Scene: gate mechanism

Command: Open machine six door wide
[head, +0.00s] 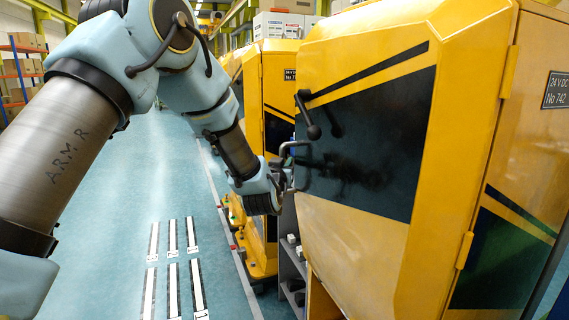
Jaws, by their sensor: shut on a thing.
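A large yellow door (390,255) with a glossy black panel (375,150) fills the right of the head view. Its hinges are on its right side. A black lever with a ball end (307,115) sits near its left edge. Just below is a grey bar handle (297,145). My gripper (285,172) is at this left edge, below the lever, and is shut on the bar handle. The fingertips are small and partly hidden. No number six is readable; a side plate (557,91) reads 24 V DC No 742. How far the door stands open is hard to tell.
More yellow machines (268,95) stand in a row behind the door. A grey shelf (291,262) shows below the door's left edge. The blue-green floor (140,190) at left is clear, with white floor markings (172,265). Storage racks (22,65) stand far left.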

